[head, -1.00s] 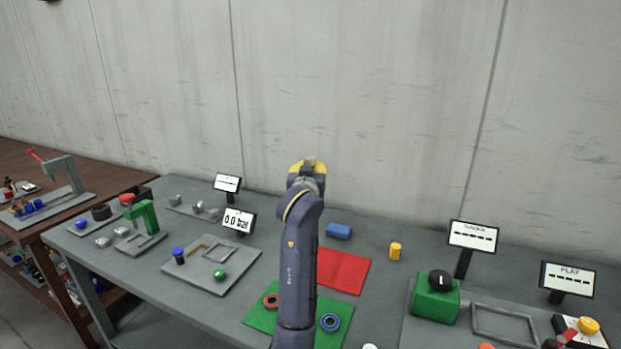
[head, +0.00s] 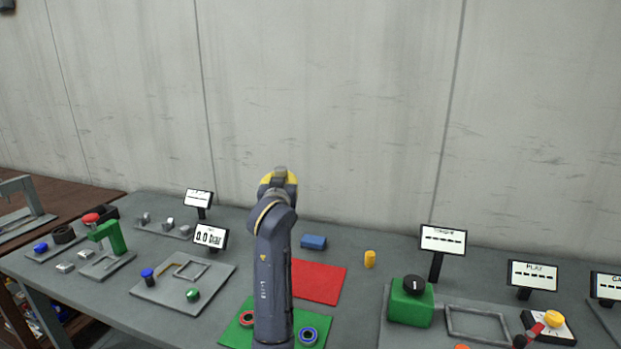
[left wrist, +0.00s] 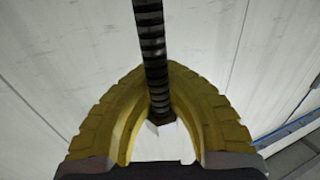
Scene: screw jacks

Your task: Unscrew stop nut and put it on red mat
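My left gripper (head: 278,180), with yellow fingers, is raised in front of the wall in the head view, and its arm hides what lies behind it. In the left wrist view the yellow fingers (left wrist: 163,95) curve in close to a dark threaded rod (left wrist: 152,45) that runs down from the top edge. I cannot tell whether they touch it. A small pale piece (left wrist: 160,130) shows at the rod's lower end. I cannot make out a stop nut. The red mat (head: 318,282) lies bare on the table, right of my arm. My right gripper is not in view.
A blue block (head: 313,242) and a yellow cylinder (head: 370,259) stand behind the red mat. A green mat (head: 239,332) in front carries a red ring and a blue ring. A green box with a knob (head: 411,303) and display signs stand at the right.

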